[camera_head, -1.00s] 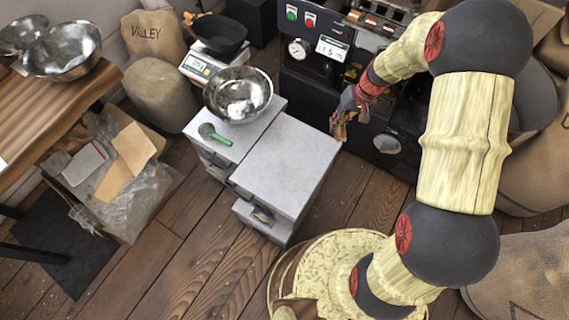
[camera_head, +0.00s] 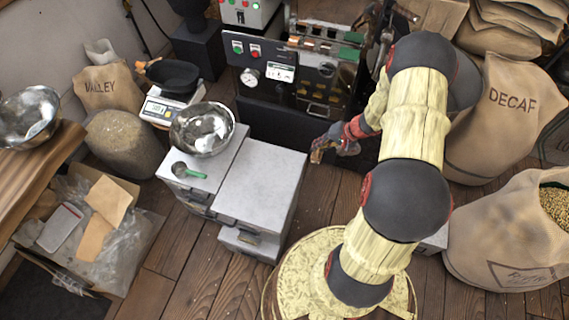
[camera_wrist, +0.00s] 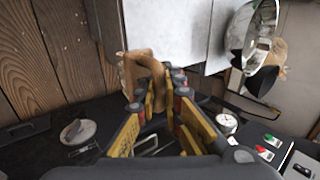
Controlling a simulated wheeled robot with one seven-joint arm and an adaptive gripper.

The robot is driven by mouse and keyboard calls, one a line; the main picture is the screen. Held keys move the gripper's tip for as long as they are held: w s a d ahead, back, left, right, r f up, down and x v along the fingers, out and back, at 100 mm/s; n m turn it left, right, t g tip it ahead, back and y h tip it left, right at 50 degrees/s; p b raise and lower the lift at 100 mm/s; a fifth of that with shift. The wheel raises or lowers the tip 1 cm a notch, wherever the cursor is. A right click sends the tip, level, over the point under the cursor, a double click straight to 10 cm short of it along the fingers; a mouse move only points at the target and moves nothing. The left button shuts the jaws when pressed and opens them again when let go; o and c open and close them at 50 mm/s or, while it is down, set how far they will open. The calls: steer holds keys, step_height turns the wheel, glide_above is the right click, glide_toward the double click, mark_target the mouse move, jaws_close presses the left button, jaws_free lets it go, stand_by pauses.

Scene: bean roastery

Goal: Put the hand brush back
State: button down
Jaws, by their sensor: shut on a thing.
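My gripper (camera_head: 338,143) hangs in front of the dark roasting machine, just right of the grey cabinet. In the wrist view its fingers (camera_wrist: 162,112) are closed around the tan wooden hand brush (camera_wrist: 132,72), which has a looped upper part. In the head view a small tan end of the brush (camera_head: 318,156) shows below the fingers. The brush is held in the air, apart from the cabinet top as far as I can tell. Its bristles are not clearly visible.
The roaster (camera_head: 290,130) stands behind. Sacks (camera_head: 500,120) crowd the right. A cardboard box (camera_head: 140,245) sits at left. Wooden floor is clear before the cabinet.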

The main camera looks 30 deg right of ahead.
steer(key=shift+w+a+r+b+x, duration=0.1)
steer(key=shift+a+r+b+x, duration=0.6)
steer(key=shift+x, duration=2.3)
steer(key=shift+w+a+f+b+x, duration=0.15)
steer(key=shift+a+b+x, duration=0.25)
steer(key=shift+b+x, duration=1.7)
steer(key=shift+w+a+r+p+x, duration=0.1)
steer(key=shift+a+r+x, duration=0.4)
steer(key=shift+x, duration=3.4)
steer(key=shift+f+b, duration=0.25)
steer(key=shift+b, duration=0.05)
steer(key=c, duration=2)
jaws_free()
steer(key=shift+o, duration=0.4)
steer(key=shift+r, duration=0.15)
